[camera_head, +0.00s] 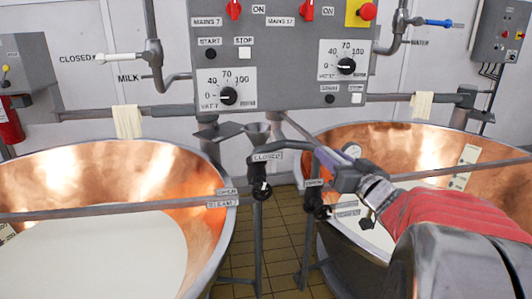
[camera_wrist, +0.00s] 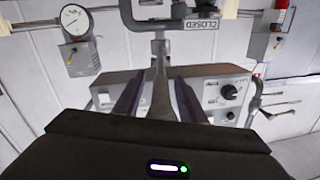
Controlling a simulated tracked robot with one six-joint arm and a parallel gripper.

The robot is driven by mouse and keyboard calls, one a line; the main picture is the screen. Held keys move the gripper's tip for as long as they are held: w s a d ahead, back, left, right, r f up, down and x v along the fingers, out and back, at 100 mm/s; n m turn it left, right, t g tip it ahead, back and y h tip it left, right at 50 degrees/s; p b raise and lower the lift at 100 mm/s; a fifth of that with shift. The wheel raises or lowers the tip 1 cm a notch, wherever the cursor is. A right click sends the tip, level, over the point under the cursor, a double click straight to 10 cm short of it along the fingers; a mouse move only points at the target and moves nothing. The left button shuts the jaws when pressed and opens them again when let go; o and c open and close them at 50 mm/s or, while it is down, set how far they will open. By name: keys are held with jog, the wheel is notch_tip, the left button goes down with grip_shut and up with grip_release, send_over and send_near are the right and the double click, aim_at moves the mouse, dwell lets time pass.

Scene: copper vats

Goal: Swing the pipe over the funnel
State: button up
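The pipe (camera_head: 290,143) is a dark grey bent tube in the middle of the head view. It runs from near a "CLOSED" label to the right, where it meets my gripper (camera_head: 336,157). The small grey funnel (camera_head: 257,133) stands behind the pipe's left part, below the control panel. I cannot tell whether the pipe is over it. In the wrist view, my gripper (camera_wrist: 159,92) has its two dark purple fingers on either side of the grey pipe (camera_wrist: 160,60), with gaps visible beside it. I cannot make out the funnel in this view.
A copper vat (camera_head: 200,165) with white liquid stands at left, another (camera_head: 440,140) at right below my arm. Flat bars cross both. The grey control panel (camera_head: 285,60) hangs behind. Black-handled valves (camera_head: 261,190) stand on posts between the vats, over a tiled floor.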

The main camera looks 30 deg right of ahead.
jog(key=shift+c, duration=0.3)
grip_shut()
